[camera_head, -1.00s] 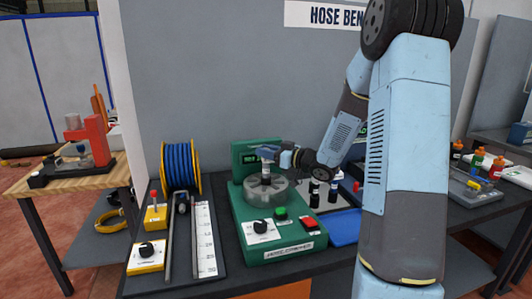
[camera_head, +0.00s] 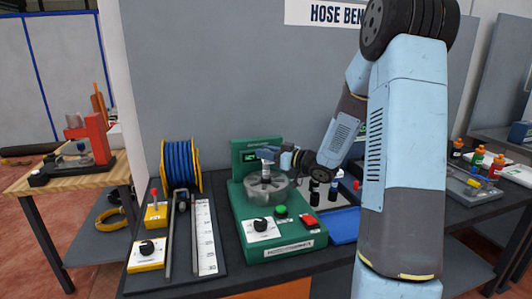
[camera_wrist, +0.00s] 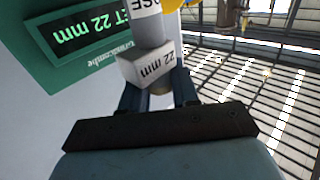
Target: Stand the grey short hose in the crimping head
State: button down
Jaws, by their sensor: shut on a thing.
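The green crimping machine (camera_head: 240,215) stands on the bench with the round grey crimping head (camera_head: 262,195) on top. My gripper (camera_head: 268,155) is just above the head, shut on the grey short hose (camera_head: 267,168). The hose is about upright, and its lower end is at the head's central opening; I cannot tell how far in it is. In the wrist view the hose (camera_wrist: 148,28) sits between my two dark fingers (camera_wrist: 157,90), with a pale "22 mm" label on it. The green display (camera_wrist: 85,38) reads "22 mm", upside down.
A blue hose reel (camera_head: 180,165) and a cutting station with a white ruler (camera_head: 205,235) stand to the left. Green and red buttons (camera_head: 309,221) are on the machine's front.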

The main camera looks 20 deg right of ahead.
jog(key=c, duration=1.1)
grip_release()
jog(key=shift+v, duration=5.5)
